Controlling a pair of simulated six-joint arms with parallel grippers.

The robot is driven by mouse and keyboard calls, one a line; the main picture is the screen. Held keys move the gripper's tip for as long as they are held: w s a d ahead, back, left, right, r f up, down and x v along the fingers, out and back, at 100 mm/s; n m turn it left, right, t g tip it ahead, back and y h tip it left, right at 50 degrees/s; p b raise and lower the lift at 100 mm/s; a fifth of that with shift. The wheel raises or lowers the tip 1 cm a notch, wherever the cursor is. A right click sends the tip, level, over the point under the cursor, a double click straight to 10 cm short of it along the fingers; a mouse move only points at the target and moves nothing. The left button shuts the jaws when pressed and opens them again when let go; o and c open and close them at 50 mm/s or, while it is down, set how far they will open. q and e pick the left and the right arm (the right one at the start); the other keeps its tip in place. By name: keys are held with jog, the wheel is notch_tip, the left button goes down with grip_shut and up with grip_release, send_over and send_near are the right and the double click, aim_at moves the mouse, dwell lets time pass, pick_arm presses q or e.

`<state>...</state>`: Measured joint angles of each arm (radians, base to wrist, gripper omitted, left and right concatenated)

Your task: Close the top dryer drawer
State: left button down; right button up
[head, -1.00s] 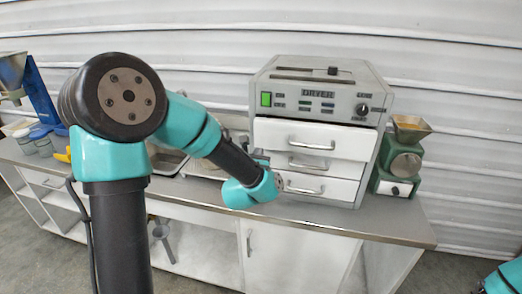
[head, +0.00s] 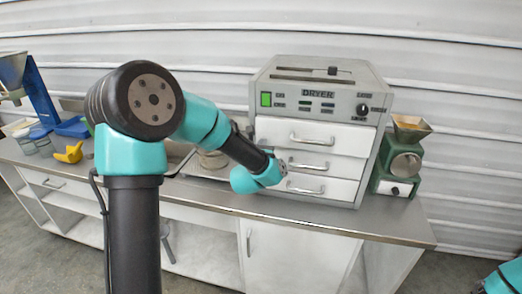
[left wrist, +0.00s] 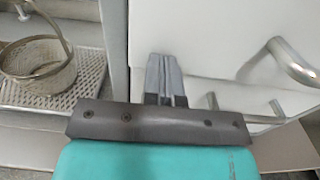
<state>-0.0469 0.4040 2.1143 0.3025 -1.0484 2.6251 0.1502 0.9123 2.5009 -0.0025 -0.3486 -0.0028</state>
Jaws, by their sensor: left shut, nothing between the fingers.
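The dryer (head: 318,85) stands on the bench with three white drawers. Its top drawer (head: 345,139) has a silver handle and its front stands out a little past the lower drawers. In the left wrist view, a white drawer front (left wrist: 215,35) with a handle (left wrist: 292,62) fills the upper right. My left gripper (head: 284,168) is shut and empty at the left side of the drawer stack, near the middle drawer (head: 335,166). Its fingers also show in the left wrist view (left wrist: 165,75), in front of the dryer's left edge; I cannot tell whether they touch. My right gripper is out of view.
A green grinder (head: 403,165) stands to the right of the dryer. A wire basket (left wrist: 38,65) on a perforated tray (left wrist: 65,90) is left of the dryer. A yellow scoop (head: 69,152) lies farther left. The bench front strip (head: 375,226) is clear.

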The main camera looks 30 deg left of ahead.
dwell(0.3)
pick_arm(q)
jog(key=v, duration=1.4)
jog(key=shift+d, duration=0.15)
